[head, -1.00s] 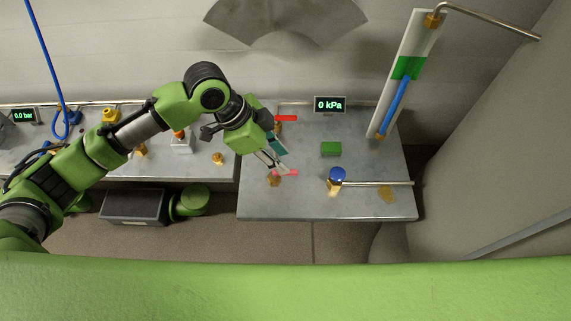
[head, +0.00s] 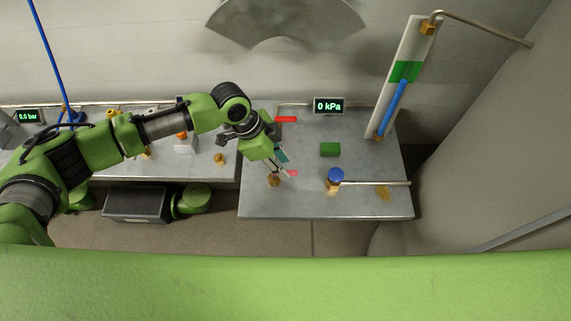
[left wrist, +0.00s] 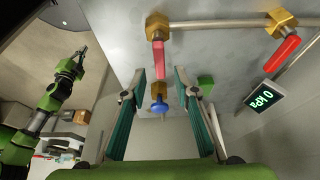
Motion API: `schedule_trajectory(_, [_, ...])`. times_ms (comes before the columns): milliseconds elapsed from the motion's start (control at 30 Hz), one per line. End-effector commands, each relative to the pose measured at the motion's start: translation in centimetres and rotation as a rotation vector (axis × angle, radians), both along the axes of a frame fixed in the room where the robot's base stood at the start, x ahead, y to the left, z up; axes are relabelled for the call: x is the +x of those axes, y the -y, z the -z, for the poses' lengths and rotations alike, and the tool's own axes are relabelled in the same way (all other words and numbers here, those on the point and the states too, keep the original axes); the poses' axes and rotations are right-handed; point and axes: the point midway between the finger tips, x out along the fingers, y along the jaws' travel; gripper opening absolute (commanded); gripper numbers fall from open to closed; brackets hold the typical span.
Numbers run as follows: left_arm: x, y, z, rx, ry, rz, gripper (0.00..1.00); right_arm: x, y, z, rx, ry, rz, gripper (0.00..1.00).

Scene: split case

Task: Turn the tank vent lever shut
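A red lever (head: 291,173) extends to the right from a brass valve (head: 274,181) at the left part of the right-hand bench. In the left wrist view the lever (left wrist: 158,56) hangs from its brass valve (left wrist: 157,25). My left gripper (head: 280,170) is open at this lever; in the wrist view its fingertips (left wrist: 161,73) stand on either side of the lever's end, apart from it. A second red lever (head: 286,119) is farther back, also in the wrist view (left wrist: 284,51). I cannot read which one is the vent. A green arm, apparently my right, shows with its gripper (left wrist: 82,52).
A blue knob (head: 336,174) on a brass fitting with a pipe stands to the right. A green block (head: 330,149) and a "0 kPa" display (head: 328,106) are behind. A gauge panel (head: 404,78) leans at the back right. The bench front (head: 300,207) is clear.

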Motion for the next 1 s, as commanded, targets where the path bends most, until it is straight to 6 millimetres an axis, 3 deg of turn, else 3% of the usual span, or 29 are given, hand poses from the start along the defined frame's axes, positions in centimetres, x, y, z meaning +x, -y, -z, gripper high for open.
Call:
schedule_trajectory(200, [0.0, 0.9, 2.1, 0.000, 0.000, -0.002, 0.28, 0.0, 0.0, -0.5, 0.000, 0.000, 0.000, 0.00])
schedule_trajectory(533, [0.0, 1.0, 2.5, 0.000, 0.001, 0.000, 0.28, 0.0, 0.0, -0.5, 0.000, 0.000, 0.001, 0.00])
schedule_trajectory(567, [0.0, 1.0, 2.5, 0.000, 0.001, 0.000, 0.25, 0.0, 0.0, -0.5, 0.000, 0.000, 0.001, 0.00])
schedule_trajectory(667, [0.0, 1.0, 2.5, 0.000, 0.001, 0.000, 0.00, 0.0, -0.1, -0.5, 0.001, 0.000, 0.001, 0.00])
schedule_trajectory(1000, [0.0, 1.0, 2.5, -0.001, 0.001, 0.014, 0.00, 0.0, -0.3, -0.3, 0.003, 0.000, 0.001, 0.00])
